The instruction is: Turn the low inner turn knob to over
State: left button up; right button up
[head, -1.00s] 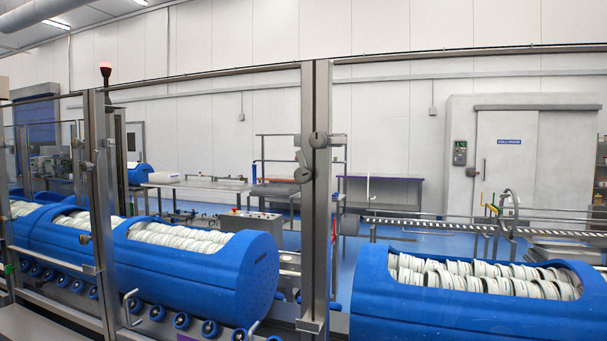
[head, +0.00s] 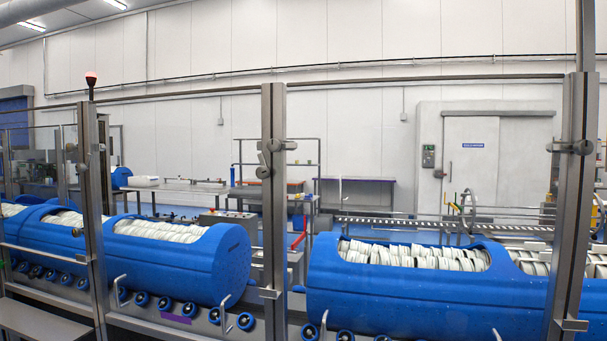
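Neither of my grippers shows in the head view. Round grey metal knob-like fittings sit on the steel fence posts. The middle post (head: 274,230) carries an upper fitting (head: 276,145) with a lever to the right, and a lower round fitting (head: 263,172) at its left side. The right post (head: 572,230) has a similar fitting (head: 582,147), and the left post has a small one (head: 84,167). I cannot tell which of these is the low inner turn knob, and no markings on them are readable.
Large blue tubs (head: 190,268) with white rolled items stand on a roller line behind the fence; another blue tub (head: 400,297) is at right. A grey control box (head: 228,217) stands behind them. A grey ledge (head: 40,320) is at bottom left.

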aim_at(263, 172)
jog(key=z, duration=0.35)
jog(key=i, duration=1)
